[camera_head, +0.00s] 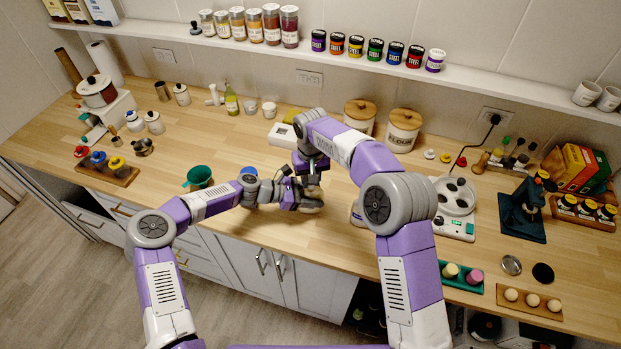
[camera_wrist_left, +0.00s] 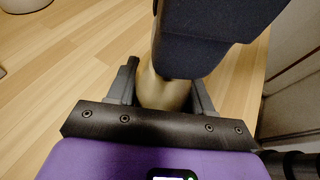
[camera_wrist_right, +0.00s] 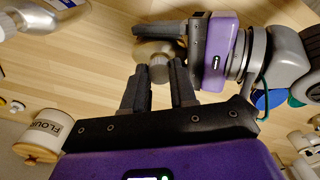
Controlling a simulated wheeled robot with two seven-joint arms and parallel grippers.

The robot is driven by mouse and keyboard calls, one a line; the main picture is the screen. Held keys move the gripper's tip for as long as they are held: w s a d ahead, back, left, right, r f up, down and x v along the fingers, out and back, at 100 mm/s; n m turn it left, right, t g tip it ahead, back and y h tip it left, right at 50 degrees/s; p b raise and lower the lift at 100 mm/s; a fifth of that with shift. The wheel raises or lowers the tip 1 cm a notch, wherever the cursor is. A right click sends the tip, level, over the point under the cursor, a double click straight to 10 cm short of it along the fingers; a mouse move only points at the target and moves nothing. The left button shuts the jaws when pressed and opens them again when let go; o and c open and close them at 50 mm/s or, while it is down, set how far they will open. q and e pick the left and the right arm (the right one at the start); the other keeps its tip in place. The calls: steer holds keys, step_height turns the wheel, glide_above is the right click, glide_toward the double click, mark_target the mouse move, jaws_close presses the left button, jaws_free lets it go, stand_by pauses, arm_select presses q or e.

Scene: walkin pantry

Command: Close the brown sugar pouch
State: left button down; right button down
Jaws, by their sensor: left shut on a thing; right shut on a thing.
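The brown sugar pouch shows as a tan, rounded body (camera_wrist_left: 166,92) between the fingers of my left gripper (camera_wrist_left: 165,88) in the left wrist view. My left gripper is shut on it, just above the wooden counter. In the right wrist view a small ribbed, pale cap (camera_wrist_right: 158,72) sits at the pouch's end, between the fingertips of my right gripper (camera_wrist_right: 160,80), which is shut on it. My right gripper comes down from above and hides the pouch's top in the left wrist view. Whether the cap is fully seated cannot be told. Both grippers (camera_head: 308,190) meet near the counter's front edge.
A green cup (camera_head: 199,177) stands left of my grippers. A pale jar (camera_head: 357,214) is partly hidden by my right arm. A white device (camera_head: 455,205) with a cord stands to the right.

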arm_select(q)
steer(key=shift+f, duration=0.1)
arm_select(e)
steer(key=m, duration=0.2)
steer(key=shift+m, duration=0.4)
steer(key=c, duration=0.8)
jaws_free()
steer(key=r, duration=1.2)
steer(key=shift+s+d, duration=0.1)
steer(key=shift+s, duration=0.1)
arm_select(q)
steer(key=shift+c, duration=2)
jaws_free()
